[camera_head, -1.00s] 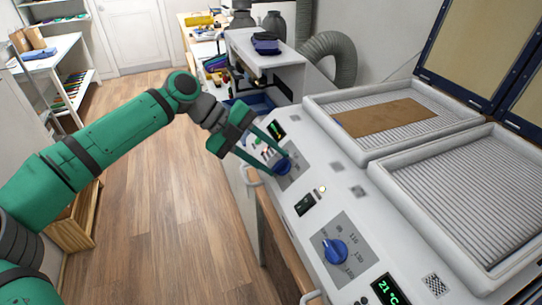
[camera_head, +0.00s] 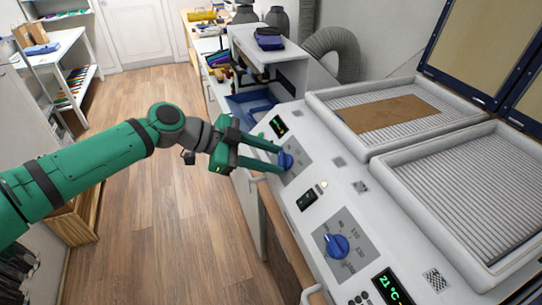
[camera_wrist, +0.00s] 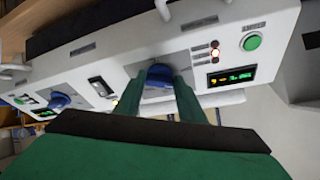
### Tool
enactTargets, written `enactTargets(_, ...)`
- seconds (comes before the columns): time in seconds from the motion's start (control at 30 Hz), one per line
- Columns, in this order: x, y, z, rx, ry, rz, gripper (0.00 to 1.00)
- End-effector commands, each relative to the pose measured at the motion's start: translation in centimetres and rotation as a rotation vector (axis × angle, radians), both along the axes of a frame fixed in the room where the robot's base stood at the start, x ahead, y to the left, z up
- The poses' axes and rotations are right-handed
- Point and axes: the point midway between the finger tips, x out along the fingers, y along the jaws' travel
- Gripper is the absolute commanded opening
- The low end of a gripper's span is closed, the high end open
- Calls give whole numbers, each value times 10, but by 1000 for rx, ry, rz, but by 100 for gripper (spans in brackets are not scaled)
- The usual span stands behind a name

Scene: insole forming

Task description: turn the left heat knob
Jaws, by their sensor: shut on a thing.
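The left heat knob (camera_head: 286,161) is a blue knob on a grey dial plate at the far end of the white machine's front panel. My green gripper (camera_head: 280,159) reaches it from the left, with one finger on each side, and is shut on it. In the wrist view the knob (camera_wrist: 158,76) shows between my two fingertips (camera_wrist: 159,86). The fingers hide its sides and most of its scale, so I cannot read its setting. A second blue knob (camera_head: 336,246) sits nearer on the same panel, apart from my gripper.
A small dark switch (camera_head: 307,200) lies between the dials. A green-lit display (camera_head: 278,126) sits beyond the held knob, and a temperature display (camera_head: 391,290) is near the front. A handle (camera_head: 260,181) sticks out below the panel. Floor (camera_head: 190,230) left of the machine is clear.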

Motion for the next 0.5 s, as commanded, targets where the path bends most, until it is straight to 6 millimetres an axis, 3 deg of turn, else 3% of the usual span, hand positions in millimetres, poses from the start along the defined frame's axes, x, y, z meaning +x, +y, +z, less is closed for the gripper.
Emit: enactTargets(0.5, -8, -1, -2, -94, 237, 274, 14)
